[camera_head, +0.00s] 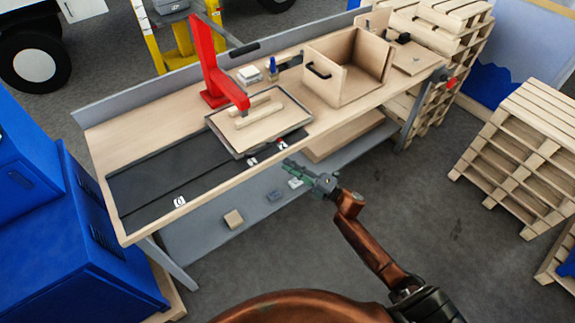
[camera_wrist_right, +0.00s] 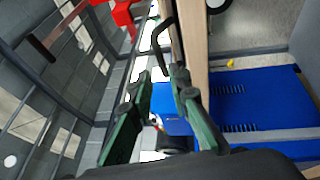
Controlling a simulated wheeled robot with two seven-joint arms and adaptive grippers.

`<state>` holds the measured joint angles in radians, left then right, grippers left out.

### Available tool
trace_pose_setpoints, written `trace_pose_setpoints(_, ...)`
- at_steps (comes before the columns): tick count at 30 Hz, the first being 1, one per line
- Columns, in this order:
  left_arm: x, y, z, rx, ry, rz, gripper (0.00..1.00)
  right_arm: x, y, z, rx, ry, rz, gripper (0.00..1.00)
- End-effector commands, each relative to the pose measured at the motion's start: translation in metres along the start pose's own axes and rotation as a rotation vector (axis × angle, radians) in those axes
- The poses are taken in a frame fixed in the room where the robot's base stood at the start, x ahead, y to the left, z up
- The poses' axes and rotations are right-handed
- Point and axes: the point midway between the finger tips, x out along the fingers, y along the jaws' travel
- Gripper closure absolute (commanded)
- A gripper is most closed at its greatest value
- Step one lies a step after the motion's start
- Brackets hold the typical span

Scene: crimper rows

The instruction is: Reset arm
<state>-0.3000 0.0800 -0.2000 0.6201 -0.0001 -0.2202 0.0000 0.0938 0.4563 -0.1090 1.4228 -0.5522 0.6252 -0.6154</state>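My right arm, copper-coloured, comes in from the bottom right of the head view. Its green gripper (camera_head: 292,173) hangs in front of the workbench's front edge, above the lower shelf. In the right wrist view the two green fingers of the gripper (camera_wrist_right: 160,88) stand apart with nothing held between them. My left gripper is in neither view.
The workbench (camera_head: 150,139) carries a red press (camera_head: 205,60), a tray with a wooden board (camera_head: 260,120) and an open wooden box (camera_head: 335,90). Blue cabinets (camera_head: 90,245) stand left, pallets (camera_head: 520,150) right. Grey floor (camera_head: 440,210) is clear between bench and pallets.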

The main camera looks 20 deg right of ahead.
Motion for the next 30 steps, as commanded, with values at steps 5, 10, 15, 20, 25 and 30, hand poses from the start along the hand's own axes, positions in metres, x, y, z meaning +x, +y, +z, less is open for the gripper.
trace_pose_setpoints(5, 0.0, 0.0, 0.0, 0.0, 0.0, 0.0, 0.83, 0.0, 0.0, 0.0, 0.0, 0.0, 0.0, 0.83)
trace_pose_setpoints(10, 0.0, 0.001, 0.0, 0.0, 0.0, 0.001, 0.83, 0.0, -0.002, 0.0, 0.004, -0.003, -0.003, 0.83)
trace_pose_setpoints(15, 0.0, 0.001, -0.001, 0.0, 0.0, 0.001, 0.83, -0.019, -0.045, 0.011, 0.106, -0.078, -0.065, 0.83)
trace_pose_setpoints(20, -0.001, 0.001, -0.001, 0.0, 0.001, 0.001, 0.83, -0.068, -0.139, 0.024, 0.324, -0.25, -0.195, 0.83)
trace_pose_setpoints(25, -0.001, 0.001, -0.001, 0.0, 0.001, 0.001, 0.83, -0.14, -0.24, 0.018, 0.558, -0.451, -0.339, 0.83)
trace_pose_setpoints(30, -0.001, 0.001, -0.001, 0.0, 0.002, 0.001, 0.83, -0.224, -0.329, -0.01, 0.765, -0.649, -0.475, 0.83)
